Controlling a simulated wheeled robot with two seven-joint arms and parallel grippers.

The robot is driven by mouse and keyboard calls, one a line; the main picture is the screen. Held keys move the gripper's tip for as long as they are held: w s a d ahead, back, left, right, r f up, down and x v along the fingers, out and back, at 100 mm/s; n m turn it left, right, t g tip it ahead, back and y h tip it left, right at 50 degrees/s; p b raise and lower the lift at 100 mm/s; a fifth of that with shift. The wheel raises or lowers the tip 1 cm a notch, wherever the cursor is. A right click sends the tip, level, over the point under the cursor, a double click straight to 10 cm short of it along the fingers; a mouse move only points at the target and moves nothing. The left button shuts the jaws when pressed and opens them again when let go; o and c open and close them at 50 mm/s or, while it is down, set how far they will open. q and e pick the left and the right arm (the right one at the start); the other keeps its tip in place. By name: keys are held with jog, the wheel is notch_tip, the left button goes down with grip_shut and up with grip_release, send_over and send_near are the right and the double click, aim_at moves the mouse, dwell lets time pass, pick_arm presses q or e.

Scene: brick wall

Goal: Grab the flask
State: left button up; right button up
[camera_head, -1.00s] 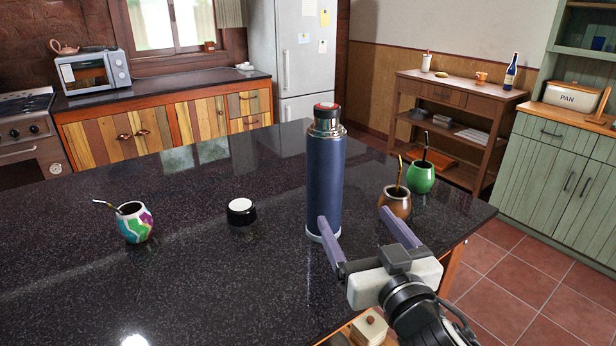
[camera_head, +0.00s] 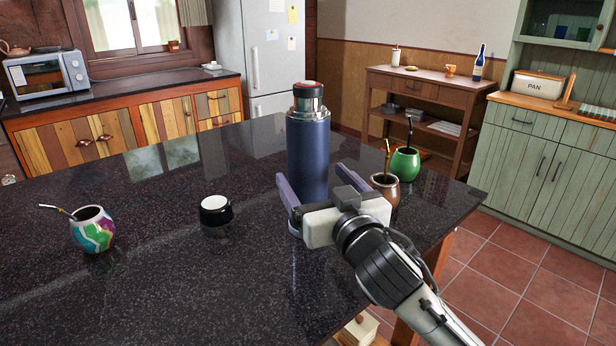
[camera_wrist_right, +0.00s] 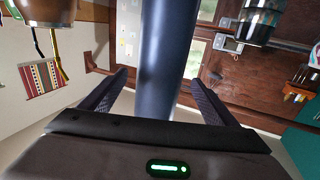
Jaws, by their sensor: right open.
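The dark blue flask (camera_head: 308,150) stands upright on the black countertop, with a steel neck and a black and red top. In the right wrist view the flask (camera_wrist_right: 167,70) rises between the two open fingers (camera_wrist_right: 160,92), with a gap on each side. My left gripper is not in view.
A brown mate cup (camera_head: 386,188) stands close to the right of my gripper, with a green mate cup (camera_head: 404,164) behind it. A black and white cap (camera_head: 215,212) and a colourful mate cup (camera_head: 93,230) stand to the left. The countertop (camera_head: 180,290) in front is clear.

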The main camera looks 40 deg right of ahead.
jog(key=x, duration=0.4)
jog(key=shift+w+f, duration=0.1)
jog(key=shift+f, duration=0.05)
jog(key=c, duration=1.9)
